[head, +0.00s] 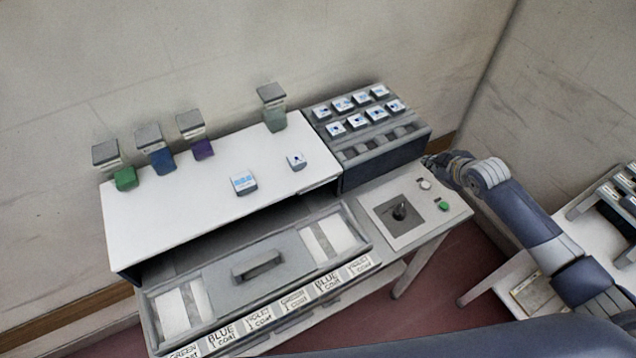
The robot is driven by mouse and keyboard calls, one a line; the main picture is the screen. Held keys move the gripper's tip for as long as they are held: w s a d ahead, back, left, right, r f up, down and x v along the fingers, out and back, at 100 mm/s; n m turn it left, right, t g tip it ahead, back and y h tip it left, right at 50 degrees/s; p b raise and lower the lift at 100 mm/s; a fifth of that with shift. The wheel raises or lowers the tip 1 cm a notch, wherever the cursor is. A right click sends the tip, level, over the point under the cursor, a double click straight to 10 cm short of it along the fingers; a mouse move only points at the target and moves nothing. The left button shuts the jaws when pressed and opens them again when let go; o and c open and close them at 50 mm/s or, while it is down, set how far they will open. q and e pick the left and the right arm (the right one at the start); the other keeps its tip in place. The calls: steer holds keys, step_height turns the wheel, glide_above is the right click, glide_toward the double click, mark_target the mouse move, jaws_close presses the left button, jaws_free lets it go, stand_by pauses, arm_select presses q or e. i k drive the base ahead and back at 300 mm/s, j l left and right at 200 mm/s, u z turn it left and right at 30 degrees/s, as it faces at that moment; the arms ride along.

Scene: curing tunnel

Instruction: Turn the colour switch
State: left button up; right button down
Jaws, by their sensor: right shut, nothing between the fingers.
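The colour switch looks to be the dark knob (400,211) standing on a light square plate at the right end of the bench. A white button (425,184) and a green button (443,206) sit to its right. My right gripper (437,160) is shut and empty at the back right corner of this panel, above and to the right of the knob and apart from it. Its fingertips are small and dark, near the white button. My left gripper is not in view.
A grey rack (385,145) with several white-topped pieces stands behind the panel. A tray with a handle (257,264) lies in front, above a row of colour labels. Another table (500,277) is at right.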

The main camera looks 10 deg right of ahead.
mark_target(399, 212)
steer(key=z, duration=1)
